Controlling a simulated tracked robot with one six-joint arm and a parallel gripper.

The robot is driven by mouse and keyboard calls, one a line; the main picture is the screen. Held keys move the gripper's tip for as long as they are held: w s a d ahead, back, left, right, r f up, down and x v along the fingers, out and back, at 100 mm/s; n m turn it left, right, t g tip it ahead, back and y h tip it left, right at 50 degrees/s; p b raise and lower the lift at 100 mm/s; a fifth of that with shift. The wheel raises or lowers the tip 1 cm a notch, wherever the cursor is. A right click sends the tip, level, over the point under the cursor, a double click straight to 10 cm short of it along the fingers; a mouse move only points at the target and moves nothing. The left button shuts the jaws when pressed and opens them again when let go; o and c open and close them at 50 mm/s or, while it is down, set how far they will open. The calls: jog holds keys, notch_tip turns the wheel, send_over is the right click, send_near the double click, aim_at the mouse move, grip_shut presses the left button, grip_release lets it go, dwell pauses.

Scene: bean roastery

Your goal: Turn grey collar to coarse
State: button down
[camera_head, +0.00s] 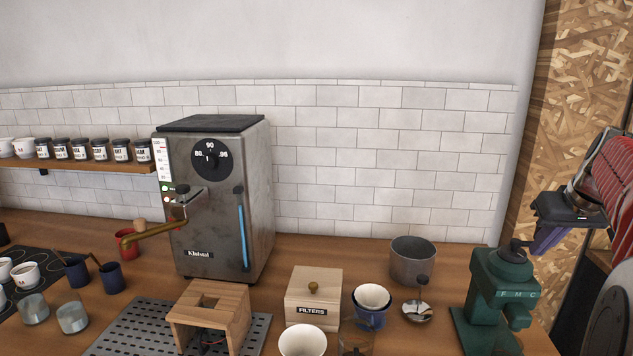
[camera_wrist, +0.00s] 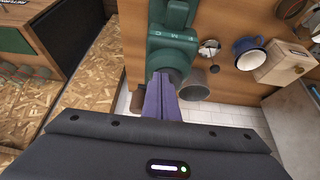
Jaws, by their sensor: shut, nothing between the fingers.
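The green grinder (camera_head: 490,296) stands at the right end of the wooden counter. Its head carries the letters F, M and C. The grey collar (camera_head: 515,251) sits on top of the grinder, small and dark; which letter it points to I cannot tell. My gripper (camera_head: 545,242) has purple fingers and is just right of the grinder's top, shut and empty. In the wrist view the grinder (camera_wrist: 173,42) is ahead of the shut fingers (camera_wrist: 161,76), whose tips overlap the collar area and hide part of it. I cannot tell if they touch.
Left of the grinder are a grey pot (camera_head: 413,262), a small dish (camera_head: 417,312), a blue cup (camera_head: 369,309) and a filters box (camera_head: 314,299). The espresso machine (camera_head: 215,200) stands further left. A wood-chip panel (camera_head: 585,110) rises behind my arm.

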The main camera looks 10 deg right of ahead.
aim_at(513, 253)
notch_tip(513, 253, up, 2)
jog(key=shift+r, duration=0.2)
jog(key=a, duration=0.1)
jog(key=w+a, duration=0.1)
jog(key=a+r, duration=0.1)
jog(key=shift+w+a, duration=0.15)
jog(key=shift+w, duration=0.05)
dwell(0.3)
jog(key=shift+f, duration=0.15)
jog(key=shift+f, duration=3.35)
jog(key=shift+w, duration=0.1)
jog(key=shift+s+d, duration=0.2)
jog(key=shift+d, duration=0.3)
jog(key=shift+s+d, duration=0.2)
jog(key=shift+d, duration=0.25)
